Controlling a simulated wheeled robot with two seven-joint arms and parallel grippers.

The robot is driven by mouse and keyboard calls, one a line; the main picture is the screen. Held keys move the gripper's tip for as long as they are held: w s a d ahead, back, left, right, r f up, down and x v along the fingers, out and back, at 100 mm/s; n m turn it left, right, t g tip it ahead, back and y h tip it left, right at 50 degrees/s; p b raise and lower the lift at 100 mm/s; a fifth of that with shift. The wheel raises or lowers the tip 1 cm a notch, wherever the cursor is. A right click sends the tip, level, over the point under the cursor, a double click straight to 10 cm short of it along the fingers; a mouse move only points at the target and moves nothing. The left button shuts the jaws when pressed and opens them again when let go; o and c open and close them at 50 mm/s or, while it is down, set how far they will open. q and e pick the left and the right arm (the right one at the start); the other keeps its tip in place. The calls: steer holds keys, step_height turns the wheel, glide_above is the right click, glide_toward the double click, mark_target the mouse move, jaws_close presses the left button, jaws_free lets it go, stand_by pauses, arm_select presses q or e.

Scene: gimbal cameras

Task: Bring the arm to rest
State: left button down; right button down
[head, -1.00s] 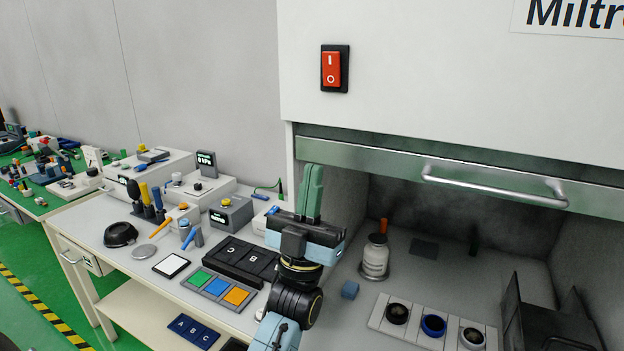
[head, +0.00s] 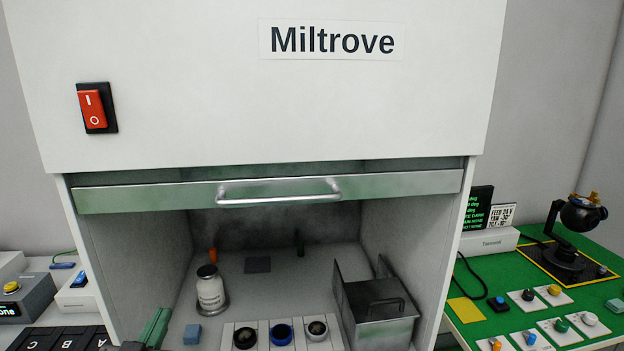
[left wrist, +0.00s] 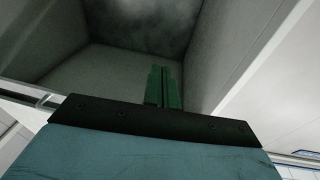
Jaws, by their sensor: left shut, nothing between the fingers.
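My left gripper (head: 156,326) shows at the lower left of the head view, low in front of the cabinet's left edge. Its green fingers are together, with nothing between them. In the left wrist view the shut fingers (left wrist: 163,88) point toward the grey inside of the cabinet. Most of the left arm is below the picture. My right gripper is in neither view.
The Miltrove cabinet (head: 270,110) has a raised sash with a handle (head: 280,192). A green bench (head: 470,328) is at right.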

arm_select(q)
steer(key=s+d+f+g, duration=0.2)
steer(key=s+f+g, duration=0.8)
steer(key=f, duration=0.4)
steer(key=s+f+m+g, duration=0.1)
steer(key=s+f+g, duration=0.2)
steer(key=s, duration=0.4)
steer(key=s+f+g, duration=0.2)
steer(key=s+g, duration=0.1)
steer(key=s, duration=0.4)
step_height(320, 180, down, 26)
steer(key=s+f+g, duration=0.1)
steer(key=s, duration=0.1)
steer(key=s+a+f+g, duration=0.1)
steer(key=s+a+f, duration=0.1)
steer(key=s+f, duration=1.1)
steer(key=s, duration=0.3)
steer(key=shift+m, duration=0.4)
steer(key=shift+f, duration=0.1)
